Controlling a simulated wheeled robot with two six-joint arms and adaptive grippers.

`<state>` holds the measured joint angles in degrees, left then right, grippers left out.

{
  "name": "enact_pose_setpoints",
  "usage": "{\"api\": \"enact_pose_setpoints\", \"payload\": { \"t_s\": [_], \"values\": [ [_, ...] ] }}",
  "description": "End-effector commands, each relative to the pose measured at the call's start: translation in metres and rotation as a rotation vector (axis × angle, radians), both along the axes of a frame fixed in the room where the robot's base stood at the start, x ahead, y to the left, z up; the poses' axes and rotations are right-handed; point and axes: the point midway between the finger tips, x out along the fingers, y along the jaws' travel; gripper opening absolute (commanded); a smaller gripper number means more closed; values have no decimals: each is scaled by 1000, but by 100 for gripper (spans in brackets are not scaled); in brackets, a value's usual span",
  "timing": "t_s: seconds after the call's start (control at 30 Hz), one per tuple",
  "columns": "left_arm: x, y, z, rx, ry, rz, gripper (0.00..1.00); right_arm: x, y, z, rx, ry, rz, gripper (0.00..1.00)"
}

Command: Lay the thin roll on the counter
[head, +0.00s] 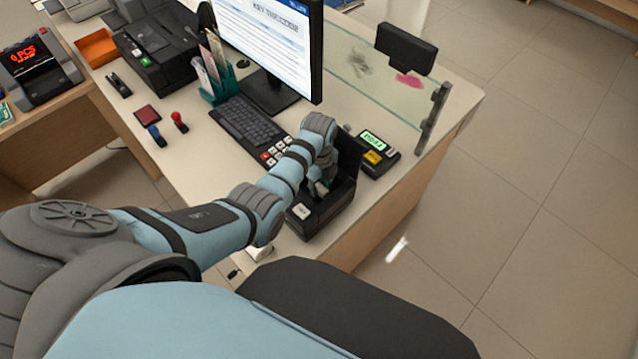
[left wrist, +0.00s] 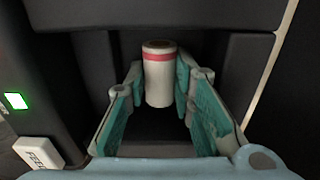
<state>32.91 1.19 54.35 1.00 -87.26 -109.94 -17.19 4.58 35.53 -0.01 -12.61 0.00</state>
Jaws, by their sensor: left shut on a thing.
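The thin roll (left wrist: 158,82) is white with a pink-red band near its top end. It shows in the left wrist view between the teal-padded fingertips of my left gripper (left wrist: 160,88), which is shut on it. In the head view my left gripper (head: 318,188) reaches down into an open black printer (head: 322,218), and the roll cannot be made out there. The dark walls of the printer surround the roll in the wrist view. I cannot tell whether the roll touches its floor. The counter (head: 205,158) is pale beige. My right gripper is not in view.
A small terminal (head: 376,155) with a green display stands right of the printer. The keyboard (head: 248,122) and monitor (head: 270,40) are behind. Two stamps, one red (head: 179,122), and an ink pad (head: 147,115) lie left. Bare counter lies between them and the keyboard.

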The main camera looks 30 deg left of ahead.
Motion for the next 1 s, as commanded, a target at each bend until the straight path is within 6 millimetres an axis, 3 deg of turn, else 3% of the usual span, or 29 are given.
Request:
{"api": "enact_pose_setpoints", "payload": {
  "t_s": [0.03,0.13,0.17,0.47,0.6,0.77,1.0],
  "values": [
    [0,0,-1,0,0,0,26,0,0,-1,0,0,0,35],
    [0,0,-1,0,0,0,42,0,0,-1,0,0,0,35],
    [0,0,-1,0,0,0,43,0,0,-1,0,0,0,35],
    [1,0,0,0,-3,0,43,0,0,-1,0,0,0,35],
    [2,0,-1,0,-6,0,43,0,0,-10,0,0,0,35],
    [3,1,31,-1,-8,0,43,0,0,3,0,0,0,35],
    [3,7,93,1,-8,0,43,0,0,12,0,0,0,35]
  ]
}}
